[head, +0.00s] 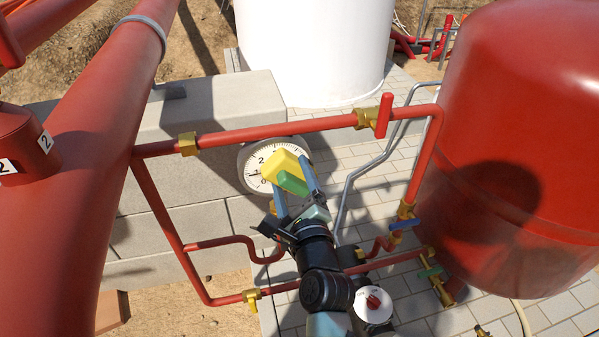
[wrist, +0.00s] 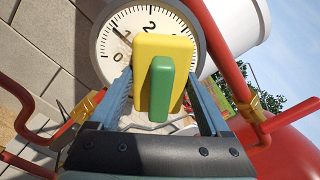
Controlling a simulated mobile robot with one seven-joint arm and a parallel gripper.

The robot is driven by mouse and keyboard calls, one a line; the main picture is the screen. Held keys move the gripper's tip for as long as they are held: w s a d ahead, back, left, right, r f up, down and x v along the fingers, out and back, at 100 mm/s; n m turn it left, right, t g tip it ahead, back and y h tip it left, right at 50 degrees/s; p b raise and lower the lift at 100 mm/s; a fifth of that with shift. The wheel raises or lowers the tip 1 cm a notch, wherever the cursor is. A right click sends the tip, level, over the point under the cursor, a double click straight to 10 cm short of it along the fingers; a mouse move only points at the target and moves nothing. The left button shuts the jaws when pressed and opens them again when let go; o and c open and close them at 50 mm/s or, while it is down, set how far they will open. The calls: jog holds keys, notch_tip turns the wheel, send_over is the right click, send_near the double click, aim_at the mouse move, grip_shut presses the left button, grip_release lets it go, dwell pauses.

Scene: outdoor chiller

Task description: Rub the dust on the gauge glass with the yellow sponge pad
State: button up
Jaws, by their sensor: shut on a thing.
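The round gauge (head: 252,184) with a white face and black numbers sits below the upper red pipe. It also shows in the wrist view (wrist: 112,38). My gripper (head: 292,183) is shut on the green handle of the yellow sponge pad (head: 279,164). In the wrist view my gripper (wrist: 160,92) has a blue finger on either side of the pad (wrist: 178,48). The pad covers the lower right part of the gauge face. I cannot tell whether it touches the glass.
Red pipes (head: 262,134) with brass fittings frame the gauge. A large red tank (head: 530,120) stands at the right and a thick red pipe (head: 100,130) runs along the left. A grey block wall (head: 165,205) is behind. A white tank (head: 315,45) stands at the back.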

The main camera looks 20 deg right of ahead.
aim_at(272, 180)
jog(key=a+p, duration=0.1)
jog(key=w+a+p, duration=0.1)
jog(key=a, duration=0.1)
jog(key=shift+a+r, duration=0.2)
jog(key=shift+a, duration=0.05)
jog(key=shift+a+f+p, duration=0.2)
jog(key=shift+a+p, duration=0.25)
jog(key=shift+p, duration=0.05)
jog(key=a+p, duration=0.2)
jog(key=p, duration=0.1)
jog(key=shift+w+r, duration=0.15)
jog(key=shift+a+p, duration=0.4)
jog(key=shift+a, duration=0.05)
jog(key=shift+f, duration=0.2)
jog(key=shift+d, duration=0.1)
jog(key=shift+s, duration=0.55)
jog(key=shift+p+v, duration=0.3)
jog(key=shift+v, duration=2.15)
